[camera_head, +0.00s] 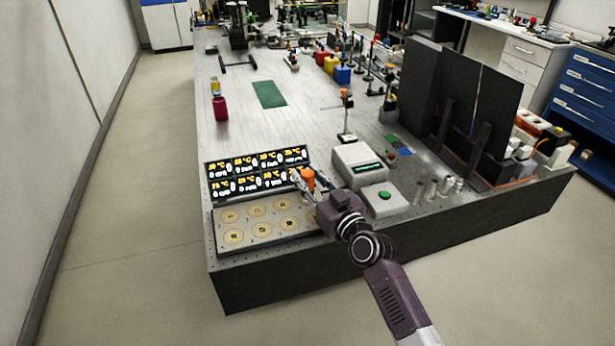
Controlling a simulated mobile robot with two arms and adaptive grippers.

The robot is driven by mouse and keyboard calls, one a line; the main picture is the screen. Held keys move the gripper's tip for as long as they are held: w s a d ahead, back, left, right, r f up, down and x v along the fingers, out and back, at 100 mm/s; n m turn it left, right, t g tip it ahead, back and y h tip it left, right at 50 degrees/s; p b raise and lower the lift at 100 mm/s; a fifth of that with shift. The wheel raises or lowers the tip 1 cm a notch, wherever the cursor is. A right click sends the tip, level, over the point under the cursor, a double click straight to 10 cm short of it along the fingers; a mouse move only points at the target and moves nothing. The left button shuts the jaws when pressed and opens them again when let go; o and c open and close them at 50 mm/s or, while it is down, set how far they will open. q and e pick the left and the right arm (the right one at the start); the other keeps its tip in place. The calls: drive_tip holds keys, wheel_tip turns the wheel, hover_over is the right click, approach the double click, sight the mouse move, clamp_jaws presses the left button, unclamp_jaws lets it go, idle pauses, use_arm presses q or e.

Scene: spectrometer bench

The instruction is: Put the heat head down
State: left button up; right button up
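My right gripper (305,186) reaches in from the bottom right over the right part of the heating station. A small orange piece, which I take to be the heat head (308,179), sits at its fingertips and looks held between them. My wrist and the fingers hide part of it. The heating station (225,243) is a grey plate with several round yellow-ringed spots and a dark panel of temperature displays (257,172) behind. My wrist covers its right end. I cannot tell whether the heat head touches the plate. My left gripper is not in view.
A white box with a small display (358,155) and a box with a green button (384,197) stand right of my gripper. An orange-topped post (346,110) stands behind. Small metal cylinders (432,188) and tall black panels are farther right. The table's left middle is mostly clear.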

drive_tip(key=shift+o, duration=1.1)
drive_tip(key=shift+r, duration=0.15)
drive_tip(key=shift+s+d, duration=0.1)
drive_tip(key=shift+s, duration=0.05)
drive_tip(key=v, duration=1.1)
drive_tip(key=shift+s+d+b, duration=0.15)
drive_tip(key=shift+s+b, duration=0.15)
idle(0.8)
